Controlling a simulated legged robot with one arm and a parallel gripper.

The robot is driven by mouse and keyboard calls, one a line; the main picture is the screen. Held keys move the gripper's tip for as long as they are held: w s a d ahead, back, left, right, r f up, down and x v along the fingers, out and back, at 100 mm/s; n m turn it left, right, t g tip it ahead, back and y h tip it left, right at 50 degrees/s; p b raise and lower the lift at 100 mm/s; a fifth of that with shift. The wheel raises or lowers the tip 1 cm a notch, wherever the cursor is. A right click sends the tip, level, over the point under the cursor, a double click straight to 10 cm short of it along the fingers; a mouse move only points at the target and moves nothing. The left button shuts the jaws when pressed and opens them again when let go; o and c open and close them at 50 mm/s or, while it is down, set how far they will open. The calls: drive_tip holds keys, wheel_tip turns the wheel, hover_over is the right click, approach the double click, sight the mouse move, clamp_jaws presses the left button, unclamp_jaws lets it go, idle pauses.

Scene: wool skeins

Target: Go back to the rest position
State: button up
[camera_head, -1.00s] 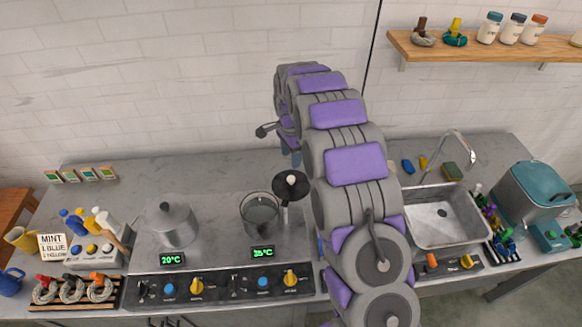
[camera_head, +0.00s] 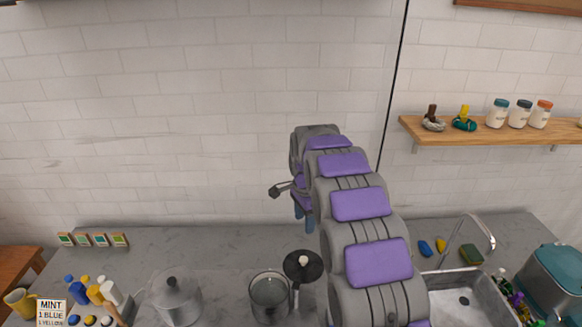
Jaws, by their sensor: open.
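My arm rises from the bottom right of centre and reaches away toward the wall. My gripper (camera_head: 304,222) is at its far end, partly hidden behind the arm links, with bluish fingers pointing down above the back of the counter. It is open, and I see nothing held in it. It hangs apart from the glass pot (camera_head: 269,297) and the dark round lid or ladle (camera_head: 303,265) in front of it.
A lidded grey pot (camera_head: 175,298) stands at left, with bottles (camera_head: 95,292) and a mint sign (camera_head: 51,312) beyond it. The sink (camera_head: 463,301) and teal-lidded container (camera_head: 553,270) are at right. A wall shelf (camera_head: 480,131) holds jars and skeins.

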drive_tip(key=s+d+r+n+b, duration=0.1)
drive_tip(key=s+d+n+b, duration=0.15)
drive_tip(key=s, duration=0.85)
drive_tip(key=s+d+r+n+g+b, duration=0.15)
drive_tip(key=s+n, duration=0.25)
drive_tip(key=s, duration=0.7)
drive_tip(key=s+d+r+n+b, duration=0.15)
drive_tip(key=s+n, duration=0.25)
drive_tip(key=s, duration=0.8)
drive_tip(key=s+f+n+b, duration=0.1)
drive_tip(key=s+f, duration=0.1)
drive_tip(key=s, duration=0.4)
drive_tip(key=s+f+n+b, duration=0.1)
drive_tip(key=s+f+n, duration=0.1)
drive_tip(key=s, duration=0.5)
drive_tip(key=shift+s+a+f+b, duration=0.2)
drive_tip(key=shift+a+f+b, duration=0.15)
drive_tip(key=shift+f, duration=0.45)
drive_tip(key=shift+c, duration=0.4)
